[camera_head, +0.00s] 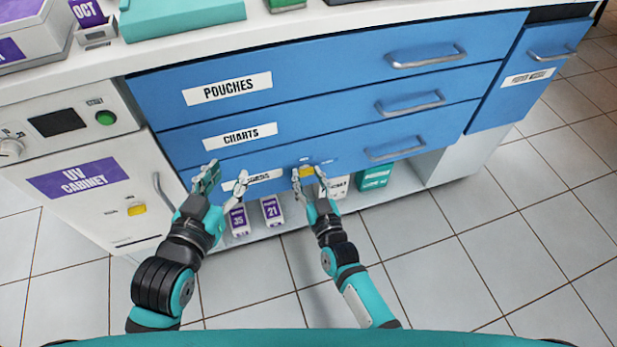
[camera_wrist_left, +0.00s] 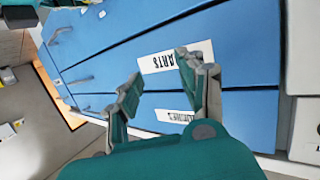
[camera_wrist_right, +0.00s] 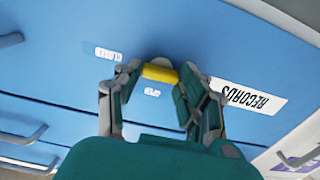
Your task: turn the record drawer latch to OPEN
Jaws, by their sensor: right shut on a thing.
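The record drawer (camera_head: 330,164) is the lowest blue drawer, under CHARTS. Its RECORDS label (camera_wrist_right: 242,97) shows in the right wrist view and is partly hidden by my left gripper in the head view. My right gripper (camera_head: 308,176) is shut on the latch, a finger at each end. My left gripper (camera_head: 226,180) is open and empty in front of the drawer's left part, also seen in the left wrist view (camera_wrist_left: 160,90).
A POUCHES drawer (camera_head: 300,80) and a CHARTS drawer (camera_head: 310,121) are shut above. The UV cabinet (camera_head: 75,210) stands at left. Purple-labelled boxes (camera_head: 270,210) and a green box (camera_head: 375,178) stand on the low shelf. The tiled floor in front is clear.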

